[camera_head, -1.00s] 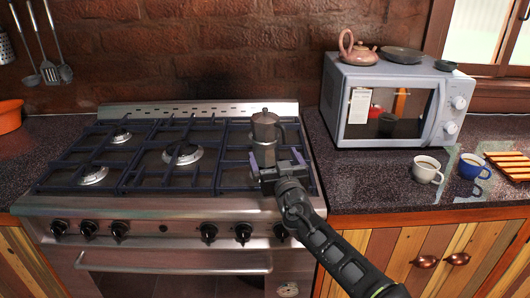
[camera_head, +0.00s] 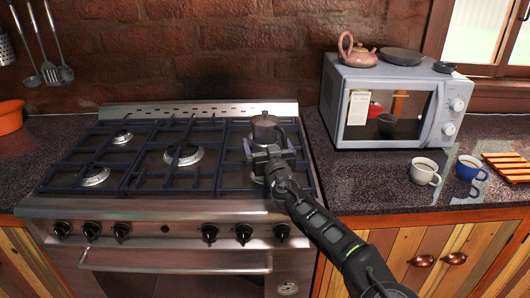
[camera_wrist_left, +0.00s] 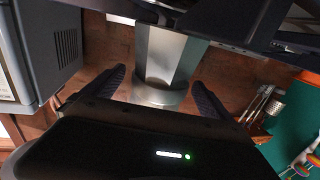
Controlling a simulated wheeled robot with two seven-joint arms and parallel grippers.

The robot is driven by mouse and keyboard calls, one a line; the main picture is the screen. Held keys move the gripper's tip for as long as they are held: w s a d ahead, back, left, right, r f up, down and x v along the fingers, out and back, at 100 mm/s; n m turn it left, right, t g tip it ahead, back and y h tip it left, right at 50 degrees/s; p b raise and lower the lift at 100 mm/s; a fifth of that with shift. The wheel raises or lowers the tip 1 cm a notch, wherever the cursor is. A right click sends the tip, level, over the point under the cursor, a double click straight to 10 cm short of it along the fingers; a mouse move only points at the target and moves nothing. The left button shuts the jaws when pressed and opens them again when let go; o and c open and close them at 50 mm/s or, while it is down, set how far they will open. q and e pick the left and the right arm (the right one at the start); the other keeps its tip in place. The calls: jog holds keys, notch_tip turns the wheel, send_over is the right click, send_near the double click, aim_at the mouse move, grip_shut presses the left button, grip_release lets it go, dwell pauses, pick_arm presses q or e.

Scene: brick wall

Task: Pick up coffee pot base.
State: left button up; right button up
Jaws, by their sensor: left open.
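A grey metal coffee pot (camera_head: 264,128) with a dark handle stands upright on the right rear part of the stove grate. Its faceted metal body, including the base (camera_wrist_left: 168,58), shows in the left wrist view, and part of it is cut off by dark parts at the top. My left gripper (camera_head: 270,153) is in front of the pot with its fingers pointing at it. In the left wrist view my left gripper (camera_wrist_left: 160,92) is open, one finger on either side of the metal body. I cannot tell whether the fingers touch it. My right gripper is not in view.
The stove (camera_head: 165,208) has dark raised grates around the pot. A microwave (camera_head: 333,103) stands to the right, with a pink teapot (camera_head: 358,55) on top. A white mug (camera_head: 424,172) and a blue mug (camera_head: 469,169) stand on the right counter.

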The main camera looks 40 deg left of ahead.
aim_at(266, 112)
pick_arm(q)
jog(key=shift+w+a, duration=0.35)
jog(key=shift+a, duration=0.05)
jog(key=shift+c, duration=0.5)
jog(key=c, duration=1.6)
jog(key=shift+o, duration=0.2)
jog(key=shift+r, duration=0.15)
notch_tip(266, 112, up, 10)
jog(key=shift+f, duration=0.1)
